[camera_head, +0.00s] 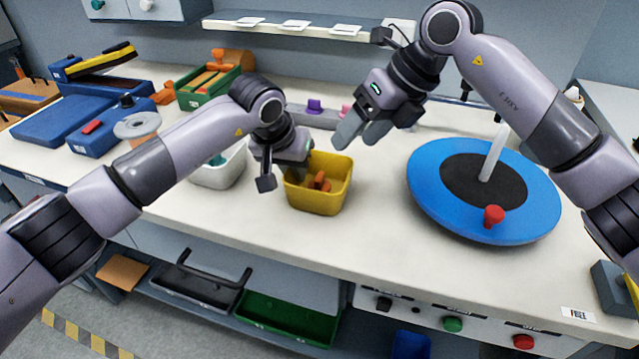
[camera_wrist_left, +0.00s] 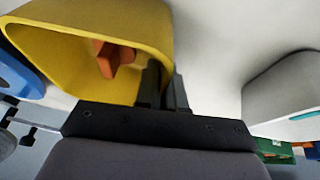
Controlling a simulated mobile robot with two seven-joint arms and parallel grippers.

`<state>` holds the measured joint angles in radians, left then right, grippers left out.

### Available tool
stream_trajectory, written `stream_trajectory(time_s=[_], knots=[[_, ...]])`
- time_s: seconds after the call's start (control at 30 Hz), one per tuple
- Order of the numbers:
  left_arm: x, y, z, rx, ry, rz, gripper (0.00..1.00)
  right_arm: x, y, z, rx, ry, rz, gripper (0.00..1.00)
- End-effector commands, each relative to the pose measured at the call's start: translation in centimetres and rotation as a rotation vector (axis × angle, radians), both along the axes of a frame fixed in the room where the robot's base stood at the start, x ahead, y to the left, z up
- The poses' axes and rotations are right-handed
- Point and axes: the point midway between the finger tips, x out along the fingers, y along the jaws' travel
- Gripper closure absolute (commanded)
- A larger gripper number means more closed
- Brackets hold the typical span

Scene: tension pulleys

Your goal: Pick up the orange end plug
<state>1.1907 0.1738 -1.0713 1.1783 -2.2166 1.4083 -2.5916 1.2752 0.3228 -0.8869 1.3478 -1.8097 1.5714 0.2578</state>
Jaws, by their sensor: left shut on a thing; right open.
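Orange plugs (camera_head: 319,183) lie inside a yellow bin (camera_head: 318,205) at the middle of the bench. I cannot tell how many there are. In the left wrist view, orange (camera_wrist_left: 115,58) shows inside the yellow bin (camera_wrist_left: 45,35), apart from my fingers. My left gripper (camera_head: 279,178) is at the bin's left side. In its wrist view, the fingers (camera_wrist_left: 164,92) are close together at the bin's side wall and appear shut on that wall, with no orange between them. Their tips are partly hidden. My right gripper (camera_head: 363,130) is open and empty, above and right of the bin.
A white bin (camera_head: 222,172) stands left of the yellow bin. A blue disc (camera_head: 440,205) with a black centre, a red knob and a pale post is at the right. Purple and pink pieces (camera_head: 315,106) sit behind. The bench front is clear.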

Motion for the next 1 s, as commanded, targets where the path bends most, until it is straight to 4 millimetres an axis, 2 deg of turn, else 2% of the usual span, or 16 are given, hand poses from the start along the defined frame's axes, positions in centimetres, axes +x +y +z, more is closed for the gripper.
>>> stream_trajectory(time_s=[0.3,0.57,0.9,1.0], knots=[[0.0,0.0,0.1,-0.001,-0.001,0.000,1.00,-0.1,-0.3,0.4,-0.070,-0.220,0.405,0.37],[0.0,0.0,0.0,-0.001,-0.001,0.000,1.00,-0.1,-0.2,0.3,-0.094,-0.299,0.553,0.37],[0.0,0.0,0.0,-0.001,-0.001,0.000,1.00,0.7,2.4,-4.3,-0.095,-0.303,0.566,0.37],[0.0,0.0,0.1,-0.001,-0.001,0.000,1.00,0.9,2.8,-5.1,-0.096,-0.305,0.565,0.37]])
